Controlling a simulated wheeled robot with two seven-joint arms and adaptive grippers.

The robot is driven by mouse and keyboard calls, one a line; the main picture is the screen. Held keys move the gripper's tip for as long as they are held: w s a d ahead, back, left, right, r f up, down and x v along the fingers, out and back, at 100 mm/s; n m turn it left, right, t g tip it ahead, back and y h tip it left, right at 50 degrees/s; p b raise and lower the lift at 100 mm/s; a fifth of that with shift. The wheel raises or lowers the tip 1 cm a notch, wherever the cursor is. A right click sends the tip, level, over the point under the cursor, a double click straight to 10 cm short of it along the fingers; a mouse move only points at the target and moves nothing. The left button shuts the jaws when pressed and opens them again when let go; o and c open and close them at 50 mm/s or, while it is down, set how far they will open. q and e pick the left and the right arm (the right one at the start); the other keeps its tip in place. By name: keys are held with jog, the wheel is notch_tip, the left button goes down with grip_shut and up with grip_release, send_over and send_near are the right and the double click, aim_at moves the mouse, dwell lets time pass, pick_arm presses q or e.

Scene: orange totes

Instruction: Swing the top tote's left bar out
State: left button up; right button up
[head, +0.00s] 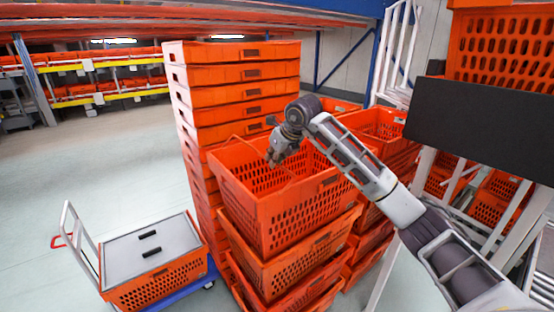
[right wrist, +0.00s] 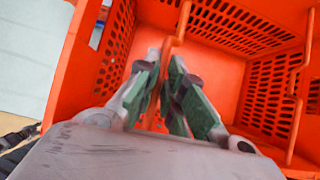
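The top tote (head: 290,212) is an orange, perforated, open box on a stack of similar totes. My right gripper (head: 273,160) reaches down from the right over its opening. In the right wrist view, a thin orange bar (right wrist: 182,22) runs down between the two fingers of my right gripper (right wrist: 164,68). The fingers are close together, one on each side of it, and appear closed on it. A second orange bar (right wrist: 298,90) stands at the right of that view, apart from the gripper. My left gripper is not in view.
A tall stack of orange totes (head: 240,90) stands right behind the top tote. More totes (head: 380,125) stand to its right. A grey-lidded tote (head: 150,255) sits on a blue cart at the lower left. A dark panel (head: 480,130) is at right. The left floor is open.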

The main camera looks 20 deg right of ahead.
jog(key=shift+s+a+r, duration=0.15)
jog(key=shift+a+r, duration=0.25)
jog(key=shift+s+a+r, duration=0.25)
jog(key=shift+a+r, duration=0.1)
jog(key=shift+a, duration=0.25)
jog(key=shift+s+a+r, duration=0.2)
jog(key=shift+a+r, duration=0.1)
jog(key=shift+a, duration=0.3)
jog(key=shift+s+a+r, duration=0.1)
jog(key=shift+s+a, duration=0.1)
jog(key=shift+a, duration=0.4)
jog(key=shift+s+a, duration=0.2)
jog(key=shift+a, duration=0.35)
jog(key=shift+a, duration=0.15)
